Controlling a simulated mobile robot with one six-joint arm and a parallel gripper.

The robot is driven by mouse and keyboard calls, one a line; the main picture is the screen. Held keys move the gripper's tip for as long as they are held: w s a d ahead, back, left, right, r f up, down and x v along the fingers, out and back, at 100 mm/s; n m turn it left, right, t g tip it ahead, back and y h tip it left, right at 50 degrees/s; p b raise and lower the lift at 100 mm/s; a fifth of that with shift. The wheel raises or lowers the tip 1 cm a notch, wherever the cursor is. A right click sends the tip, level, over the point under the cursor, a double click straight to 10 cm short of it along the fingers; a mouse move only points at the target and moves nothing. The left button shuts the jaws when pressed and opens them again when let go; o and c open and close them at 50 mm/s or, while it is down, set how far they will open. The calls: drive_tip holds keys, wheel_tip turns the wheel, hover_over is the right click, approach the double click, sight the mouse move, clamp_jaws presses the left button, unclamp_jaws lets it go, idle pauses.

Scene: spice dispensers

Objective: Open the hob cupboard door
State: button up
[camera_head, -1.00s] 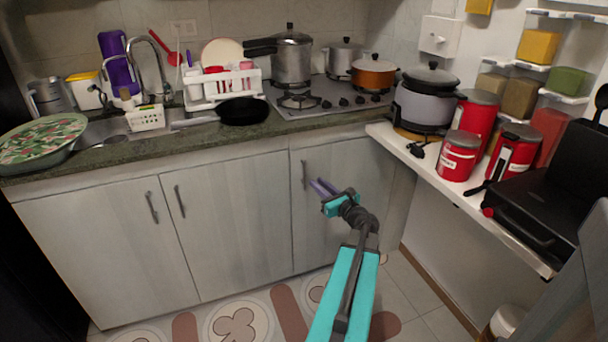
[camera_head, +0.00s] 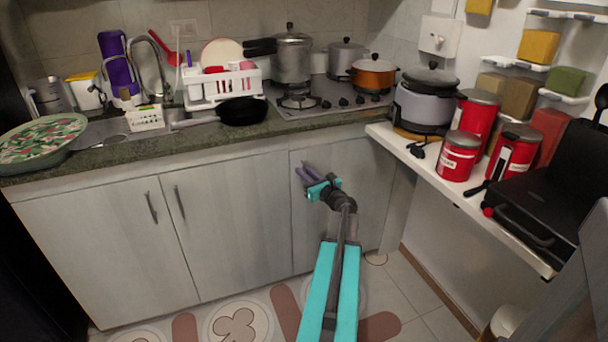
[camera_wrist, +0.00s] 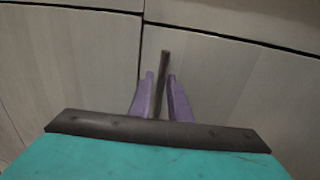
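The hob cupboard door (camera_head: 362,190) is the pale grey door below the hob, and it is closed, flush with the front. It also fills the right of the wrist view (camera_wrist: 240,90). Its dark upright bar handle (camera_wrist: 164,66) lies between the two purple fingers of my gripper (camera_wrist: 161,80). In the head view my gripper (camera_head: 306,174) covers the handle at the door's upper left. The fingers are apart, with a small gap beside the handle near the tips. The lower handle is partly hidden by the gripper, so contact there cannot be told.
Two closed doors with bar handles (camera_head: 151,208) (camera_head: 179,202) stand to the left. The hob (camera_head: 330,97) with pots is on the counter above. A white shelf (camera_head: 462,200) with red canisters juts out at the right. The tiled floor in front is free.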

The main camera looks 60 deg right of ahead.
clamp_jaws()
drive_tip(key=shift+a, duration=0.25)
